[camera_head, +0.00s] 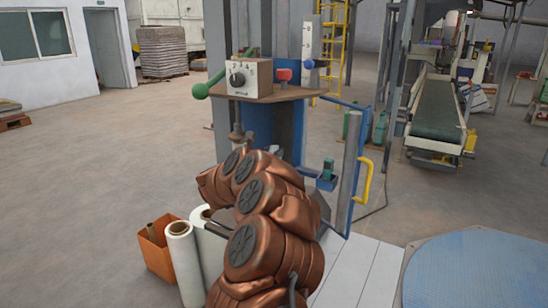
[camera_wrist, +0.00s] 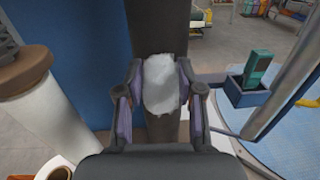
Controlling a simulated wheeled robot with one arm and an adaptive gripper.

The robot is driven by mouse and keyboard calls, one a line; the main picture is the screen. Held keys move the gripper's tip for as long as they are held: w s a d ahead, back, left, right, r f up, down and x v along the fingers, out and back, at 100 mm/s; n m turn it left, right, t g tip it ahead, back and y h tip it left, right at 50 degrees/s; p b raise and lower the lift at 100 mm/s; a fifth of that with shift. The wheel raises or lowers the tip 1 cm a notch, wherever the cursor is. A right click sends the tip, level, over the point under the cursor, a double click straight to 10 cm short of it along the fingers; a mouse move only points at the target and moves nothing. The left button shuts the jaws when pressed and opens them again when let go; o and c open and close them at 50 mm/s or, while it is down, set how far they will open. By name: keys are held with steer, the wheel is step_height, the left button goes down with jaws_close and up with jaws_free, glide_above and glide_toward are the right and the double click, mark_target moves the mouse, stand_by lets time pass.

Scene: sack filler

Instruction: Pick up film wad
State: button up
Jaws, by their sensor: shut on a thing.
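The film wad (camera_wrist: 162,84) is a whitish, crumpled, oblong lump in the middle of the wrist view. My gripper (camera_wrist: 160,90) has one finger on each side of the wad and is shut on it. The wad shows in front of a dark upright post (camera_wrist: 160,28); I cannot tell whether it touches the post. In the head view my copper-coloured arm hides the gripper and the wad.
White film rolls (camera_head: 183,258) and an orange bin (camera_head: 153,250) stand left of my arm. A control box (camera_head: 250,79) sits on a brown shelf (camera_head: 290,93). A blue holder (camera_wrist: 246,92) with a green thing is at right. Open floor (camera_head: 90,170) lies left.

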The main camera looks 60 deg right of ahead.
steer(key=shift+c, duration=1)
steer(key=shift+r, duration=0.15)
